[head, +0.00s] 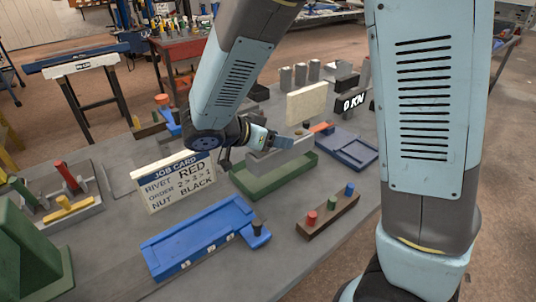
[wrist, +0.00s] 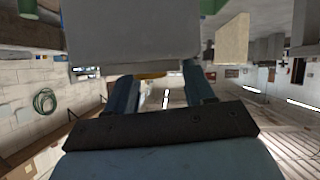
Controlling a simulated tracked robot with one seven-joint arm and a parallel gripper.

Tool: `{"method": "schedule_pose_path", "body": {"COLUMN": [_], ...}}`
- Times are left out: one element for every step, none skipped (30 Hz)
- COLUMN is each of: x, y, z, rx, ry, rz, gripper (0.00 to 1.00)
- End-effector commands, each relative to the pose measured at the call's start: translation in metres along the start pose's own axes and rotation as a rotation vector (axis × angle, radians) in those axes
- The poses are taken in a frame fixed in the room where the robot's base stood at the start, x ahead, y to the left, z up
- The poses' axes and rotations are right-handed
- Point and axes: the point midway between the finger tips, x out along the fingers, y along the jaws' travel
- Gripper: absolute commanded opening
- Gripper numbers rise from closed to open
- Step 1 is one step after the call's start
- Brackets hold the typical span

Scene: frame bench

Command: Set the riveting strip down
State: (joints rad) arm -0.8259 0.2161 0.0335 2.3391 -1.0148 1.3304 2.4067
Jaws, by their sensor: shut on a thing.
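My gripper (head: 277,143) is shut on a grey bar, which I take to be the riveting strip (head: 282,158). The strip lies lengthwise just over a green block (head: 275,178) in the middle of the bench; whether it touches the block I cannot tell. In the wrist view the strip (wrist: 132,32) is a large grey slab at the top, by the two fingers (wrist: 162,88). My gripper hides part of the strip's upper edge in the head view.
A job card (head: 180,182) stands left of the green block. A blue fixture (head: 195,240) and a rack of coloured pegs (head: 328,216) lie in front. A cream block (head: 307,103) stands behind, and a blue tray (head: 345,150) lies to the right. Bare bench shows between the front items.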

Motion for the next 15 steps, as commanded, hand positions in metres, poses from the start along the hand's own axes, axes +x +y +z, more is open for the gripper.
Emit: {"method": "schedule_pose_path", "body": {"x": [0.004,0.007,0.010,0.013,0.015,0.018,0.020,0.021,0.023,0.025,0.025,0.026,0.027,0.028,0.028], "y": [-0.006,-0.010,-0.015,-0.018,-0.021,-0.025,-0.028,-0.030,-0.034,-0.035,-0.037,-0.039,-0.040,-0.040,-0.041], "z": [0.005,0.007,0.010,0.012,0.015,0.018,0.019,0.021,0.023,0.024,0.025,0.026,0.027,0.027,0.028], "rx": [-0.002,-0.001,-0.001,-0.001,-0.002,-0.002,-0.001,0.000,0.001,0.001,0.002,0.001,0.001,0.001,0.001], "ry": [0.001,0.000,0.001,0.001,0.001,0.001,0.000,0.000,0.000,0.000,0.000,0.001,0.001,0.001,0.001], "rz": [0.002,0.002,0.002,0.002,0.002,0.003,0.002,0.002,0.002,0.002,0.001,0.001,0.001,0.001,0.001], "gripper": [0.00,0.00,0.00,0.00,0.00,0.00,0.00,0.00,0.00,0.00,0.00,0.00,0.00,0.00,0.00]}}
